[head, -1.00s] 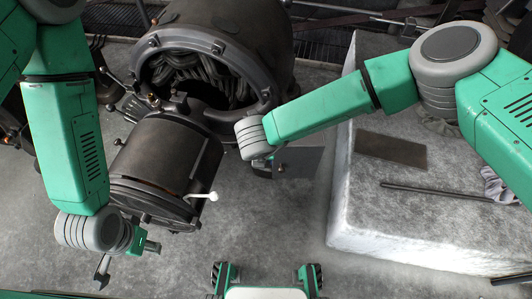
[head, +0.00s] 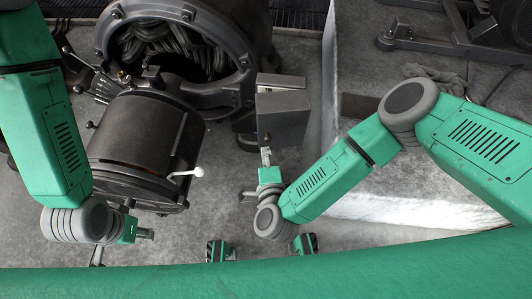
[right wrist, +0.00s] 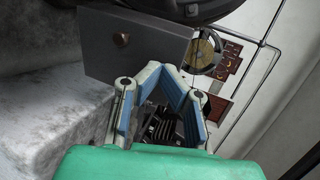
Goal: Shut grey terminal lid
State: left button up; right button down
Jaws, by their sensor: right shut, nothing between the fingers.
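The grey terminal lid (head: 288,116) is a flat metal plate in front of a grey box (head: 281,81) beside the dynamo; I cannot tell exactly how far open it stands.
The dark dynamo (head: 140,140) with an open, coil-filled housing (head: 250,70) stands left of the lid, a white-knobbed lever (head: 190,173) on its side. A pale stone block (head: 390,208) lies right, under my right arm. Red and brass fittings (right wrist: 230,60) show behind the lid.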

aim_at(261, 122)
jog(key=x, duration=0.3)
jog(key=b+x, duration=0.1)
jog(key=x, duration=0.2)
jog(key=b+x, duration=0.1)
jog(key=x, duration=0.2)
jog(key=shift+w+d+r, duration=0.15)
jog(key=shift+w+r, duration=0.05)
jog(key=shift+w, duration=0.15)
jog(key=shift+w+b, duration=0.35)
jog(key=shift+w, duration=0.1)
jog(key=shift+r, duration=0.1)
jog(key=w+a, duration=0.1)
jog(key=w+m+h+b, duration=0.1)
jog(key=w, duration=0.1)
jog(key=w+a+h+b, duration=0.1)
jog(key=shift+w+a+m, duration=0.2)
jog(key=shift+a+m, duration=0.1)
